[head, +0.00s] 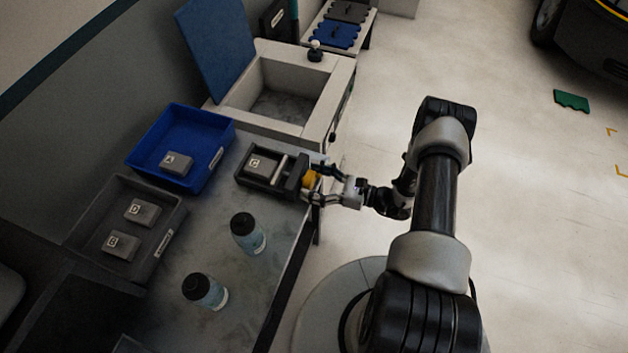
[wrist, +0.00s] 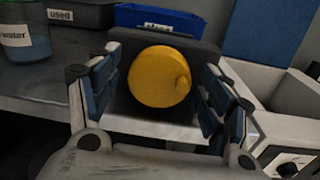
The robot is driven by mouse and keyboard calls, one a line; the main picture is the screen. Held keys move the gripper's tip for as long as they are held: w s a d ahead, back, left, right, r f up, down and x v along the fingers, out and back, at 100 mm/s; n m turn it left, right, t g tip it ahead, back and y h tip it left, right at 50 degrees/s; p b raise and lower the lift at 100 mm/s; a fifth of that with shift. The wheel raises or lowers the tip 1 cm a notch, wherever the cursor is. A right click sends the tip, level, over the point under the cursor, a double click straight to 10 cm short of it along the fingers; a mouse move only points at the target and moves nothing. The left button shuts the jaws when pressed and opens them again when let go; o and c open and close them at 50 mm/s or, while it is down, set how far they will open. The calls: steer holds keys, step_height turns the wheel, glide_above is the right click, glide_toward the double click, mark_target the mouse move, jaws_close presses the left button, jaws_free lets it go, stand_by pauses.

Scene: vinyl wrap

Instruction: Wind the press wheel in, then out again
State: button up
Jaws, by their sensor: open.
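The press (head: 272,171) is a dark box-shaped frame at the table's right edge, with a grey block marked C (head: 258,163) inside it. Its wheel (head: 310,179) is a yellow disc on the side facing me. In the wrist view the yellow wheel (wrist: 160,77) is seen face on, with a small knob at its right side. My gripper (head: 325,184) is open, with one finger on either side of the wheel. In the wrist view my gripper's fingers (wrist: 160,92) show gaps to the wheel on both sides.
A blue bin (head: 222,139) holds a block marked A (head: 176,163). A grey bin (head: 98,187) holds blocks D and B. Two bottles (head: 248,233) (head: 205,291) stand on the table. A white open-topped chest (head: 335,95) stands behind the press. The floor at right is mostly clear.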

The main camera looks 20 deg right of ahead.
steer(key=c, duration=1)
steer(key=n+b, duration=0.1)
steer(key=n, duration=0.3)
steer(key=shift+n, duration=0.4)
steer(key=shift+c, duration=0.2)
steer(key=o, duration=1)
steer(key=shift+o, duration=0.2)
steer(key=v, duration=1.2)
steer(key=shift+r, duration=0.15)
